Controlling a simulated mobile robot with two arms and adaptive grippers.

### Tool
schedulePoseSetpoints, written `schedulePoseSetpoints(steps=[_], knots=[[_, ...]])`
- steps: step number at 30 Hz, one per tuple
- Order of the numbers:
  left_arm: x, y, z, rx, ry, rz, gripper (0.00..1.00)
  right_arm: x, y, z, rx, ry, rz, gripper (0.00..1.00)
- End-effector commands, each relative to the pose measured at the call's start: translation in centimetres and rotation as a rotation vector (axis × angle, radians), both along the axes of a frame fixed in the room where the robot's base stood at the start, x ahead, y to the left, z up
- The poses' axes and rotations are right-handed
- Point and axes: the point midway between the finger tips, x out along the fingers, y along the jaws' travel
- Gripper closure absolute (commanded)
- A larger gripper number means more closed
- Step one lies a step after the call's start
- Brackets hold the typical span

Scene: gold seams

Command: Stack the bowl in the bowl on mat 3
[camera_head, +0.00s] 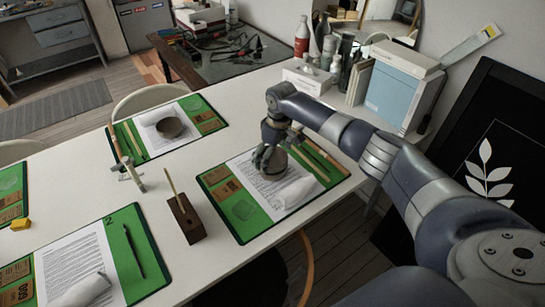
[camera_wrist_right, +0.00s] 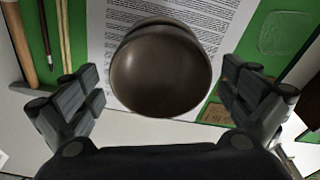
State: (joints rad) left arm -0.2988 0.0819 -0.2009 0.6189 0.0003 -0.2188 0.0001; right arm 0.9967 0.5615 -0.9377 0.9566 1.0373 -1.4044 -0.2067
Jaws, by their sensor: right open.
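A dark bowl (camera_head: 170,128) sits on the printed sheet of the far green mat (camera_head: 205,104). My right gripper (camera_head: 268,160) is over the right-hand green mat (camera_head: 244,232), at a brown bowl that it mostly hides in the head view. In the right wrist view this brown bowl (camera_wrist_right: 160,72) lies ahead of my right gripper (camera_wrist_right: 160,100), centred between its spread fingers, with a second curved edge at its top. The fingers look apart from it; I cannot tell how far. The mat numbers for these two are not readable. My left gripper is out of view.
A rolled white cloth (camera_head: 296,192) lies on the right-hand mat. A dark wooden block with a stick (camera_head: 187,220) and a small stand (camera_head: 132,174) are between mats. Mat 2 (camera_head: 143,240) is at the lower left. Bottles and a blue-white box (camera_head: 398,90) stand behind.

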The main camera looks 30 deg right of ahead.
Motion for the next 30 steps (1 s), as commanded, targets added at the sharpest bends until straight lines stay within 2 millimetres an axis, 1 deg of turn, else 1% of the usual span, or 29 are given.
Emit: schedulePoseSetpoints(steps=[9,12,15,18,21,30], knots=[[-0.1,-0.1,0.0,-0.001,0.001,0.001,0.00,-0.6,-0.3,6.5,0.000,-0.005,0.001,0.00],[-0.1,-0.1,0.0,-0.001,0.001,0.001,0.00,-0.8,-0.5,8.5,0.000,-0.005,0.000,0.00],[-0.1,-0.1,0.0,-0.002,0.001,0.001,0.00,-1.0,-0.5,9.8,0.000,-0.003,0.001,0.00],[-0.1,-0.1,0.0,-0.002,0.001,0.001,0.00,-1.1,-0.5,10.7,0.002,-0.004,0.001,0.00],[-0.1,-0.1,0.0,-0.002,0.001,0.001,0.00,-1.1,-0.5,11.1,0.001,-0.002,0.001,0.00],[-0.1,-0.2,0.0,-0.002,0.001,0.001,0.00,-1.2,-0.6,11.2,0.001,-0.002,0.000,0.00]])
